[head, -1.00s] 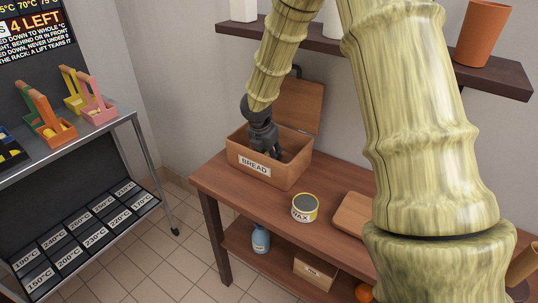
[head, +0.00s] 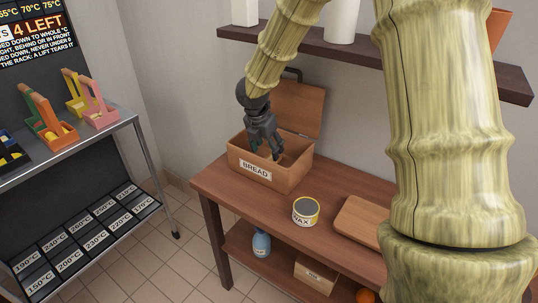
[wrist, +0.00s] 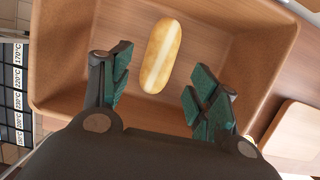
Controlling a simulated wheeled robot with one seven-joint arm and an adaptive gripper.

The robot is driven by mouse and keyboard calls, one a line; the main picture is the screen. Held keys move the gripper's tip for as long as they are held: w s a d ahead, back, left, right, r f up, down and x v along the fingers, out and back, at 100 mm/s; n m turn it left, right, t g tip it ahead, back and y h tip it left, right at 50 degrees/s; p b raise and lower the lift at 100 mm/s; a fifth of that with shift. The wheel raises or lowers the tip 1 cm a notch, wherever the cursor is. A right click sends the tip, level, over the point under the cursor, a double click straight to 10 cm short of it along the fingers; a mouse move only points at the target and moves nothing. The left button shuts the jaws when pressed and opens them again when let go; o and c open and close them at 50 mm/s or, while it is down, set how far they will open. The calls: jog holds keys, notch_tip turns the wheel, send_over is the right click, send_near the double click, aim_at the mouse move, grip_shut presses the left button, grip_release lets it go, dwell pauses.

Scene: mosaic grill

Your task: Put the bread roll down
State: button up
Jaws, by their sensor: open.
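The bread roll (wrist: 161,55) is golden with a pale stripe and lies on the floor of the wooden bread box in the wrist view. The bread box (head: 240,168) carries a BREAD label and its lid (head: 298,108) stands open at the back. My gripper (wrist: 158,90) is open, its green-padded fingers apart and empty, with the roll beyond the fingertips and between their lines. In the head view my gripper (head: 267,152) reaches down into the box opening; the roll is not clearly visible there.
A wax tin (head: 306,212) and a wooden board (head: 358,219) stand on the table right of the box. A wall shelf (head: 385,60) runs above. A rack with coloured carriers (head: 98,110) stands at the left.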

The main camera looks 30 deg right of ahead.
jog(key=shift+v, duration=3)
jog(key=shift+f, duration=0.1)
jog(key=shift+c, duration=0.4)
